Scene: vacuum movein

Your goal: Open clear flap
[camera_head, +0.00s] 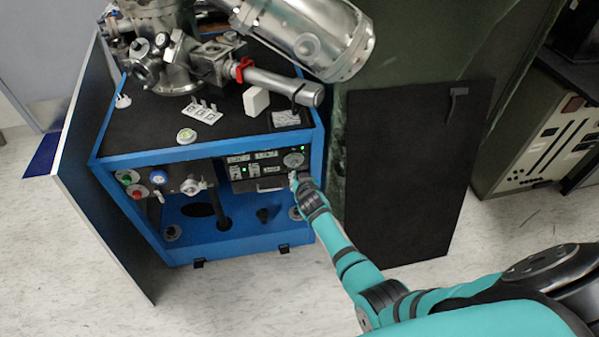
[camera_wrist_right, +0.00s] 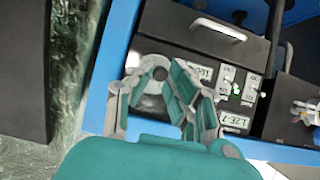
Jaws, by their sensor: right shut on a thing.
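The blue cabinet (camera_head: 153,165) has a black control panel (camera_head: 270,170) with green lights and small displays on its front. A round grey dial (camera_head: 293,159) sits at the panel's right end; it also shows in the right wrist view (camera_wrist_right: 152,88). My right gripper (camera_head: 295,178) is at the panel just below the dial in the head view. In the right wrist view its two fingers (camera_wrist_right: 154,72) stand on either side of the dial, and they look shut on it. I cannot make out a clear flap. My left gripper is not in view.
An open door panel (camera_head: 95,170) stands at the cabinet's left. A dark upright panel (camera_head: 410,170) stands to the right, near my right arm. Metal vacuum parts (camera_head: 305,35) lie on top. Floor (camera_head: 230,300) is free in front.

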